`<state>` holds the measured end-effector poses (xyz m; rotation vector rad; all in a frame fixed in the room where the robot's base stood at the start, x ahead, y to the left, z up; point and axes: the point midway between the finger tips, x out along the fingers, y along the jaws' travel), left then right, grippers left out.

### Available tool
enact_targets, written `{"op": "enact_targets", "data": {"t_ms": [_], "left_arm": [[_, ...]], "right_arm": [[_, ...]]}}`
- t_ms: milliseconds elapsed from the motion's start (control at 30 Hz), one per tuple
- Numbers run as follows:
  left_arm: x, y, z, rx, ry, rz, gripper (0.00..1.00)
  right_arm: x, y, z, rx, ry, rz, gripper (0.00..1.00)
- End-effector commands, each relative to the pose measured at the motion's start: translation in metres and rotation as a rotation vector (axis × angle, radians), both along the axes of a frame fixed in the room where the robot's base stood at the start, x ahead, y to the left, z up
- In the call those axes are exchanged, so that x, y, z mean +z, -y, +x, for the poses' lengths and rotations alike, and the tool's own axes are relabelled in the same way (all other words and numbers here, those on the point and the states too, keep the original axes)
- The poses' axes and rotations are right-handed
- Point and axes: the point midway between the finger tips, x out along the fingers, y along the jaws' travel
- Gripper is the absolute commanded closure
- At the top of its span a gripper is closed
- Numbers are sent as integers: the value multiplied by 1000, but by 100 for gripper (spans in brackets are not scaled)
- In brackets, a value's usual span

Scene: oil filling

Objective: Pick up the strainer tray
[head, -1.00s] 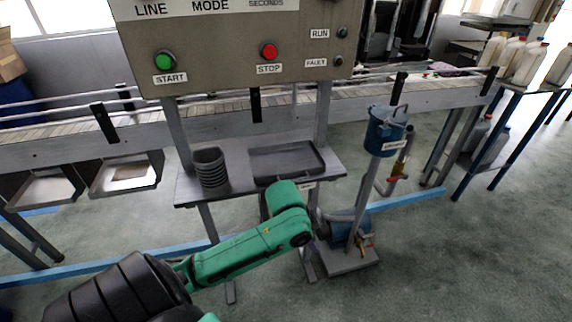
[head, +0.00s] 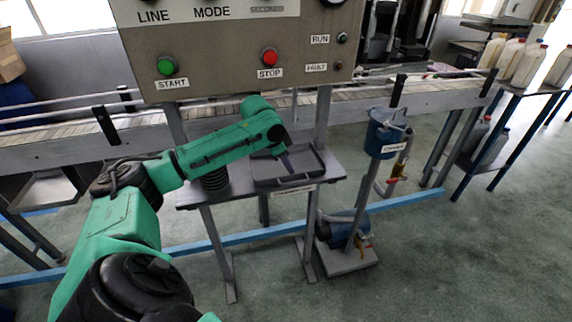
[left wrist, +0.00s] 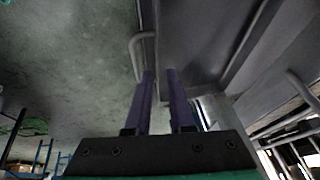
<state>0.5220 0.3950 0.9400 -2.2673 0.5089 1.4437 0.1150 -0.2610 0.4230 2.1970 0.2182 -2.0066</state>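The strainer tray (head: 308,163) is a dark grey, shallow rectangular tray lying on the small grey table below the control panel. A thin bar handle (head: 294,178) runs along its front edge. My left gripper (head: 287,164) points down over the tray near that handle. In the left wrist view its two purple fingers (left wrist: 160,74) stand apart with a gap between them. The light grey handle (left wrist: 135,48) curves beside the left fingertip, and the tray (left wrist: 205,40) fills the upper middle. I see no grip on it. My right gripper is not in view.
A stack of dark ribbed cups (head: 214,180) stands left of the tray, partly hidden by my arm. The control panel (head: 220,45) hangs above. A blue strainer pot (head: 384,135) on a post stands right. The conveyor (head: 350,105) runs behind. Floor in front is clear.

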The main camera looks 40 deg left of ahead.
Motion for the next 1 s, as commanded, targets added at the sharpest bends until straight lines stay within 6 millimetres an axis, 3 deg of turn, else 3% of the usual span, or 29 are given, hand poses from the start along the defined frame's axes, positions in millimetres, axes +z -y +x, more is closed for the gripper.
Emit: {"op": "enact_targets", "data": {"t_ms": [200, 300, 467, 533, 1000], "left_arm": [[-38, 5, 11, -1, -2, -2, 79], [-46, 5, 13, -2, -2, 0, 79], [-47, 5, 13, -2, -2, 1, 79], [-47, 5, 13, -2, -2, 1, 100], [-47, 5, 13, -2, -2, 1, 100]], "right_arm": [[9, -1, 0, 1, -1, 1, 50], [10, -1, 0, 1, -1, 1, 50], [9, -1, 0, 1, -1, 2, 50], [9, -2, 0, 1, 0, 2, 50], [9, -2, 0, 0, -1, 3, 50]]}}
